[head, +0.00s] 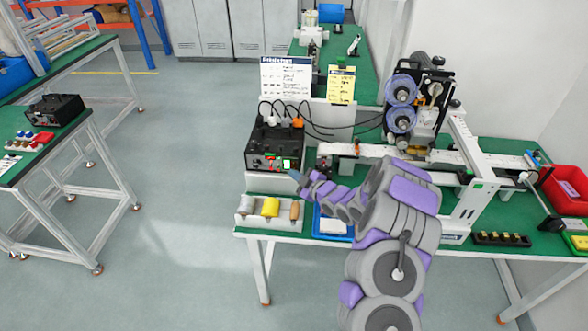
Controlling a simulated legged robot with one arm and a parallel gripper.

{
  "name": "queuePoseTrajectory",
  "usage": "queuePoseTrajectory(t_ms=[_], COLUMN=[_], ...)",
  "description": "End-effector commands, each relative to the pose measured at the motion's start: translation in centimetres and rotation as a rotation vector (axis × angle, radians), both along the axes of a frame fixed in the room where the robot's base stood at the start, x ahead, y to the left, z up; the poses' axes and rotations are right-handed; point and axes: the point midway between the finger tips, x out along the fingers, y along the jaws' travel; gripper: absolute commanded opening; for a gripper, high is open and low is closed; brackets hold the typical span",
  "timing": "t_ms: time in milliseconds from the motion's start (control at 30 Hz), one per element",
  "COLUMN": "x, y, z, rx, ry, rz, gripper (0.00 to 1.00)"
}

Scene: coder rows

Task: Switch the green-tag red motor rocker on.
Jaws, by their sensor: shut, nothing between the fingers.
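The black control box (262,140) stands on the near green bench, left of the coding machine. Its front panel carries small red parts (256,163) and a bright green patch (287,164) at its right end. Which of these is the green-tag red motor rocker, and how it is set, is too small to tell. My gripper (296,175) is shut and empty, just in front of the right end of that panel. I cannot tell whether it touches the panel. My purple-and-grey arm reaches in from the lower right and hides part of the bench.
Cables rise from the box's top. The printer with purple reels (402,105) and conveyor stand right. Another black box (55,108) sits on the left bench.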

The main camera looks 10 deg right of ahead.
Motion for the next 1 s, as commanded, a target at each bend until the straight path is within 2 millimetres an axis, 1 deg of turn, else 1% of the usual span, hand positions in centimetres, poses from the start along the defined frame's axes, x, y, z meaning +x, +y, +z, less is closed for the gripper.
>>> queuePoseTrajectory(t_ms=[200,1000], x=[0.53,0.98], y=[-0.23,-0.35], z=[0.08,-0.05], rx=[0.001,0.000], ry=[0.000,0.001], rz=[-0.002,-0.001], gripper=[0.00,0.00])
